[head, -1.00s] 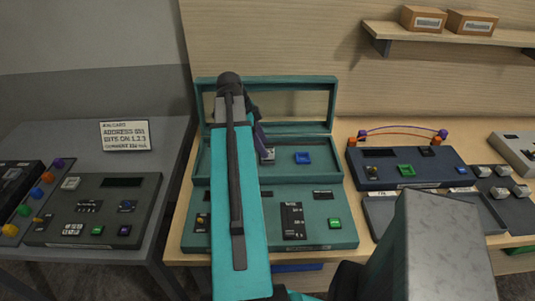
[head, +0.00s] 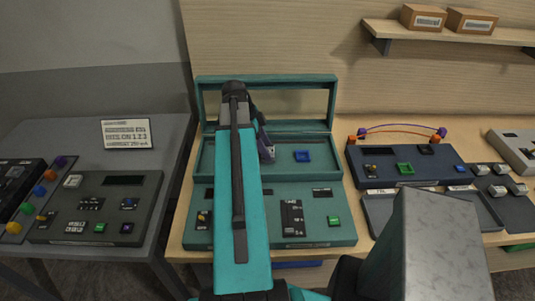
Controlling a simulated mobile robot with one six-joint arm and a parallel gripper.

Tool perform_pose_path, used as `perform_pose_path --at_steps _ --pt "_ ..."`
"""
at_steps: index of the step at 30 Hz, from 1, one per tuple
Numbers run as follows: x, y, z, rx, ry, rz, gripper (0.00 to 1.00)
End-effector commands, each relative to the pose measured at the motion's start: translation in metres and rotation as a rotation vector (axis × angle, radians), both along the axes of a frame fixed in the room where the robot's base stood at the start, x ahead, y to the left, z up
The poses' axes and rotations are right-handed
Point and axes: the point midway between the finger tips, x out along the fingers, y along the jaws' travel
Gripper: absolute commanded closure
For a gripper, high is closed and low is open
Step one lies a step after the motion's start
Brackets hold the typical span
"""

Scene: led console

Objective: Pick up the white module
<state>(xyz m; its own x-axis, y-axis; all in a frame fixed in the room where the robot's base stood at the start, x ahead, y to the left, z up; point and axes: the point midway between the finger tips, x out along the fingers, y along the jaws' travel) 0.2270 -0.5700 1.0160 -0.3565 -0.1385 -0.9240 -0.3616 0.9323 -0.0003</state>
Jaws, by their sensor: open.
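A small white module (head: 268,153) sits in the open teal case (head: 337,147), in the recessed tray left of the blue module (head: 303,156). My gripper (head: 263,144) is over the tray, with its dark and purple end right at the white module. The jaws are open. My arm hides most of the gripper and part of the module, so I cannot tell whether the fingers stand around it or touch it.
The case's lid frame stands upright behind the tray. A dark blue console (head: 440,173) with orange and purple cables is on the right, beside a tray of several pale modules (head: 478,170). A grey console (head: 143,190) is on the left table. A shelf (head: 440,38) holds two boxes.

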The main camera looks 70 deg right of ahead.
Motion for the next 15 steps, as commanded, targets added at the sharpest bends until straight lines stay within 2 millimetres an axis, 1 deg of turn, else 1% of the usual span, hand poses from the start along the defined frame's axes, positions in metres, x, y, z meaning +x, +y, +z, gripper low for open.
perform_pose_path --at_steps 1,5,6,9,15 --pt "-0.0001 0.0 0.0001 0.0 0.0 0.0 0.49" --pt "-0.0001 0.0 0.0 0.0 0.0 0.0 0.71" --pt "-0.0001 0.0 0.0 0.0 0.0 0.0 0.77" --pt "-0.0002 -0.0001 0.0001 0.0 0.0 0.0 0.92" --pt "-0.0002 -0.0001 0.0002 0.0 0.0 0.0 0.92"
